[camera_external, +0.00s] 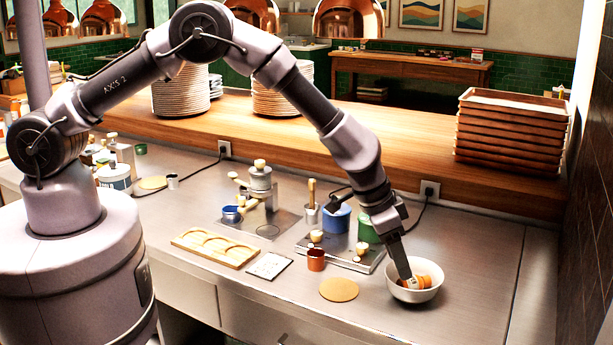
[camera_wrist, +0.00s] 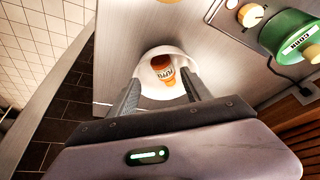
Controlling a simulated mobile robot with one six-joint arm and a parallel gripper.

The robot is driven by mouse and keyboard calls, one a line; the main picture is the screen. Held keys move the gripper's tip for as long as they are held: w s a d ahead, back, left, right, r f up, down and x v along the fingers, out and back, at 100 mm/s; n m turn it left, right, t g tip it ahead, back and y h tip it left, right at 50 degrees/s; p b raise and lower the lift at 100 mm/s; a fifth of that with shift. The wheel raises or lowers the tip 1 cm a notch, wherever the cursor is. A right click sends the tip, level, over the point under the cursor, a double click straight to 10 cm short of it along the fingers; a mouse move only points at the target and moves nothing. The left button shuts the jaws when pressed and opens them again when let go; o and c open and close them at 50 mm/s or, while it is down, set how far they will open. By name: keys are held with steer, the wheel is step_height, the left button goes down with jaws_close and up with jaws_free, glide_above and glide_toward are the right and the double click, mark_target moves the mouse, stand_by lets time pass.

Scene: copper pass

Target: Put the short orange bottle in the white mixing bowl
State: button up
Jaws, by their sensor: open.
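The short orange bottle (camera_wrist: 163,70) lies inside the white mixing bowl (camera_wrist: 178,53), with its printed label showing in the wrist view. In the external view the bowl (camera_external: 398,293) stands at the right end of the steel counter, and the orange bottle (camera_external: 427,279) shows inside its rim. My gripper (camera_external: 408,280) points down into the bowl from above. In the wrist view its two fingers (camera_wrist: 160,92) are spread apart, one on each side of the bottle. Whether either finger touches the bottle or bowl is unclear.
Stacked trays (camera_external: 510,130) stand on the wooden shelf. The counter right of the bowl is clear.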

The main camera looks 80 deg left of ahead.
steer(key=s+a+r+p, duration=0.1)
steer(key=s+a+r, duration=0.3)
steer(key=r, duration=0.5)
steer(key=s+a+r+m, duration=0.1)
steer(key=s+r, duration=0.5)
steer(key=r, duration=0.3)
steer(key=s+a+r+p, duration=0.1)
steer(key=s+a+r, duration=0.2)
steer(key=s+r, duration=0.35)
steer(key=s+a+r+y, duration=0.1)
steer(key=s+a+r, duration=0.1)
steer(key=s, duration=0.5)
steer(key=s+a+r+m+y, duration=0.1)
steer(key=s+a, duration=0.3)
steer(key=s, duration=0.4)
steer(key=s+a+r+t, duration=0.1)
steer(key=s+a+r, duration=0.2)
steer(key=s, duration=0.5)
steer(key=shift+s+a+m+y, duration=0.2)
steer(key=shift+s+m+y, duration=0.1)
steer(key=shift+y, duration=0.1)
step_height(320, 180, down, 17)
steer(key=b, duration=1.7)
steer(key=shift+b, duration=0.4)
steer(key=shift+f, duration=0.1)
